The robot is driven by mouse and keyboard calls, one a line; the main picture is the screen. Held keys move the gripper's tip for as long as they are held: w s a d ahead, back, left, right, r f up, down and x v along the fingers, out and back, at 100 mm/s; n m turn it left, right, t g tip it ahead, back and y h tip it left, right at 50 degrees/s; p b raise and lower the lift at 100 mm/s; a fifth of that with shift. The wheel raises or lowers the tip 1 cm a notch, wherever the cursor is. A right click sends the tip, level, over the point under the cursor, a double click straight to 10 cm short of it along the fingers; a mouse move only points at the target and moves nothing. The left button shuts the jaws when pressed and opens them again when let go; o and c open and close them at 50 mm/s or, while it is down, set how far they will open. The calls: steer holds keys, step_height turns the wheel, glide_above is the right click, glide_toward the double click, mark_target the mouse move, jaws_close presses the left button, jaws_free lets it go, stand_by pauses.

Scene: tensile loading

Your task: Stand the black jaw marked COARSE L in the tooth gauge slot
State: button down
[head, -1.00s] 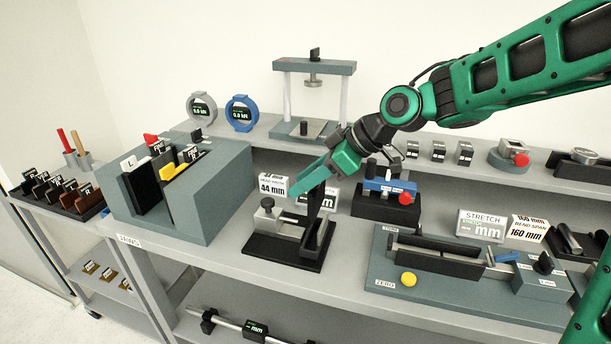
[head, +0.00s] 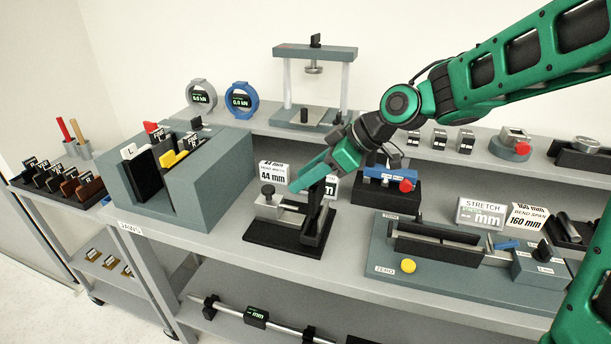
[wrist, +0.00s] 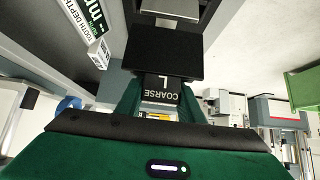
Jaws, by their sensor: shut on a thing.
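The black jaw marked COARSE L (wrist: 165,55) is between the fingers of my gripper (wrist: 160,98) in the wrist view, its label upside down. In the head view my gripper (head: 322,183) points down and left over the right part of the tooth gauge (head: 262,238). The gauge is a black base with a silver slide and a dark knob on its left. The dark jaw (head: 316,222) looks upright at the gauge's right end, below the fingers. Whether it is seated in the slot or just above it cannot be told. The slot itself is hidden.
A grey jaw holder (head: 222,180) with several jaws stands left. A 44 mm display (head: 273,175) is close behind the gauge. A blue-topped device (head: 388,180) and a grey-blue stretch fixture (head: 440,270) are to the right. Bare shelf lies in front of the gauge.

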steer(key=shift+f, duration=3.85)
stand_by(1.1)
steer(key=c, duration=1.1)
jaws_free()
steer(key=v, duration=1)
steer(key=shift+d+r, duration=0.2)
steer(key=shift+d, duration=0.15)
